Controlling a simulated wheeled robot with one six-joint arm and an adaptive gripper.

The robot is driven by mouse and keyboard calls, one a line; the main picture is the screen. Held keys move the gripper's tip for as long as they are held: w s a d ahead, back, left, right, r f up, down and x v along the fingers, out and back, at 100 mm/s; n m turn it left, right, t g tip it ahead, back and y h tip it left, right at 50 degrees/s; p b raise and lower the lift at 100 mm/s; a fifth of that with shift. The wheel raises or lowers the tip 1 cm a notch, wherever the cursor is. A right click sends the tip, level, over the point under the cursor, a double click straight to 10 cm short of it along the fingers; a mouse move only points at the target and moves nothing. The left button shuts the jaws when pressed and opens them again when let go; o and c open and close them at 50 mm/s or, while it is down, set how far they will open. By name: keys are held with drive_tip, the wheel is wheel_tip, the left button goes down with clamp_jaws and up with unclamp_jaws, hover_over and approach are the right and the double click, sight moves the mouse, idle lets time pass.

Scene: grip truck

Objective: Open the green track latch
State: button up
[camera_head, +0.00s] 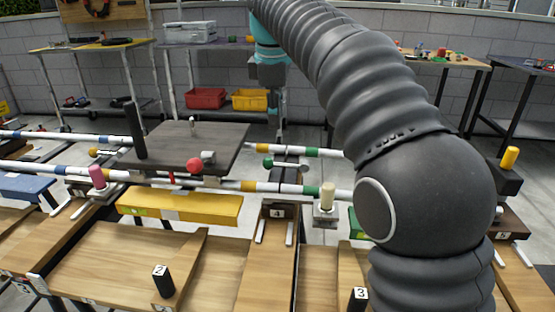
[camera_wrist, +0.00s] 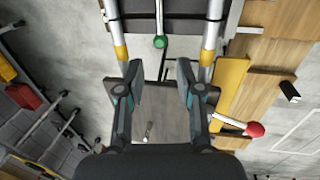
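The green knob (camera_head: 268,162), on a short rod beside the striped track, sits just right of the dark flat truck (camera_head: 180,145). It also shows in the wrist view (camera_wrist: 160,41), between two striped rails. My gripper (camera_wrist: 160,72) has its two fingers spread apart with nothing between them. In the wrist view the green knob lies just beyond the fingertips, apart from them, and the truck's plate shows behind the fingers. In the head view my arm reaches to the back, and the fingertips are hard to make out.
A red knob (camera_head: 194,165) sits at the truck's front edge, and a dark upright post (camera_head: 134,130) stands at its left. A yellow block (camera_head: 180,205) lies in front. Red (camera_head: 206,98) and yellow (camera_head: 250,100) bins stand on a back shelf. Wooden ramps fill the foreground.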

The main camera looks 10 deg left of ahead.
sight(277, 164)
drive_tip(key=w+f+b, duration=0.1)
drive_tip(key=f, duration=0.7)
drive_tip(key=w+f+b, duration=0.1)
drive_tip(key=f, duration=0.4)
drive_tip(key=shift+w+f+b, duration=0.1)
drive_tip(key=shift+w+b, duration=0.2)
drive_tip(key=shift+c, duration=0.3)
clamp_jaws()
